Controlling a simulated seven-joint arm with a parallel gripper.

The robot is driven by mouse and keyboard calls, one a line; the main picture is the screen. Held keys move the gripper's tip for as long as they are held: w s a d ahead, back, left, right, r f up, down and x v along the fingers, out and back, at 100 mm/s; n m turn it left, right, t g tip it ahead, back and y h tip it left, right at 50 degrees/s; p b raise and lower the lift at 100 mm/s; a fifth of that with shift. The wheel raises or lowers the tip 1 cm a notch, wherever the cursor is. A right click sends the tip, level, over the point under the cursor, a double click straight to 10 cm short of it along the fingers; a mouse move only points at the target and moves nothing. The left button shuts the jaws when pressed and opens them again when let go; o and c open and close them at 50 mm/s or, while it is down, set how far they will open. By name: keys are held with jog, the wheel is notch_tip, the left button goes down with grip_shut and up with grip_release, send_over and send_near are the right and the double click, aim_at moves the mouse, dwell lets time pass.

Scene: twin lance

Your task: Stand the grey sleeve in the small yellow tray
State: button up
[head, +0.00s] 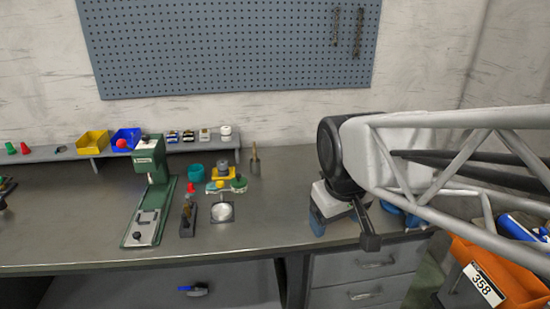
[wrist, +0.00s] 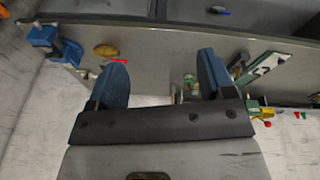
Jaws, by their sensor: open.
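A small yellow tray (head: 216,173) sits on the bench, left of centre in the head view. A short grey cylinder (head: 223,158), which may be the grey sleeve, appears at its back edge; I cannot tell whether it is in the tray or behind it. My gripper (head: 322,228) hangs over the right part of the bench, well right of the tray. In the wrist view my gripper (wrist: 163,70) is open, its blue fingers wide apart with nothing between them. The tray and sleeve are too small to make out clearly there.
A green press (head: 150,195) stands left of the tray. A teal cup (head: 195,172), a dark upright tool (head: 187,215) and a round metal dish (head: 222,212) crowd around it. A blue vise (wrist: 45,40) is at the bench end. Bare bench lies between the dish and my gripper.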

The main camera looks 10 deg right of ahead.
jog(key=s+f+m, duration=0.3)
jog(key=s, duration=0.4)
jog(key=shift+d, duration=0.3)
dwell(0.9)
